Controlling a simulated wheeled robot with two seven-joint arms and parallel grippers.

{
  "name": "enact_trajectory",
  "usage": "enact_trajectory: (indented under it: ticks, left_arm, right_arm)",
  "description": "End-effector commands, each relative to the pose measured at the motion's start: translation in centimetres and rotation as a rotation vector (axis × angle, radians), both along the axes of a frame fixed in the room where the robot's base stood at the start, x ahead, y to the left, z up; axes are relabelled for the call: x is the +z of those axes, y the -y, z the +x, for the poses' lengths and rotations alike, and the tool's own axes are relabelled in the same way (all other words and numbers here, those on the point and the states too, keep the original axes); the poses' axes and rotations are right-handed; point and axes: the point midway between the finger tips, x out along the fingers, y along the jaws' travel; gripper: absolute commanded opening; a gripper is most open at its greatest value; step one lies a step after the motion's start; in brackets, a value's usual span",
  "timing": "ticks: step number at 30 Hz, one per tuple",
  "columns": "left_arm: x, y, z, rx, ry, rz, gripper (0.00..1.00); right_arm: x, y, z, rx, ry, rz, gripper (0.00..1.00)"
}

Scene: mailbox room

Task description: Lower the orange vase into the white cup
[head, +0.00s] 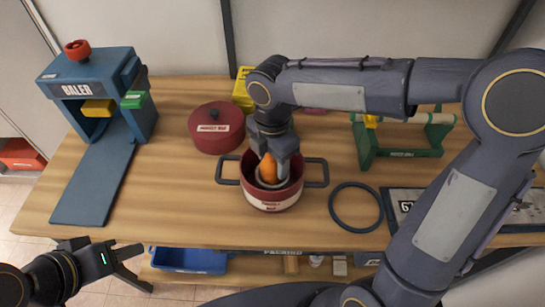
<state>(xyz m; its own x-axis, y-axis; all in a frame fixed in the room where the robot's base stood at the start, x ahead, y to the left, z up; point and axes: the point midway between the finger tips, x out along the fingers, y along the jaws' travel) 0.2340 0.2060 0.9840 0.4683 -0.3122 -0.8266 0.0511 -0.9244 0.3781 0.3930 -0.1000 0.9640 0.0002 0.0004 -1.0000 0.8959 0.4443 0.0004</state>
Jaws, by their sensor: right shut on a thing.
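The orange vase (268,169) is small and rounded, held upright between the fingers of my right gripper (273,163). Below and around its lower part is a pale round rim, which looks like the white cup (270,186), inside a dark red two-handled pot (271,203). The gripper partly covers the vase and the cup. I cannot tell whether the vase touches the cup. My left gripper (136,267) is empty, with its fingers apart, in front of the table's front left edge.
A blue baler (99,91) stands at the left and a green frame (397,139) at the right. The wooden table (170,200) is bare at front left.

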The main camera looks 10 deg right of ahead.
Motion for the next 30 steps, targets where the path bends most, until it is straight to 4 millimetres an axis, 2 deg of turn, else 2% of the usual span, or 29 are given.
enact_trajectory:
  ticks: [30]
  left_arm:
    - [-1.1, 0.0, 0.0, 0.000, 0.000, 0.000, 0.36]
  right_arm:
    - [-1.6, 0.0, 0.0, 0.000, 0.000, 0.000, 0.23]
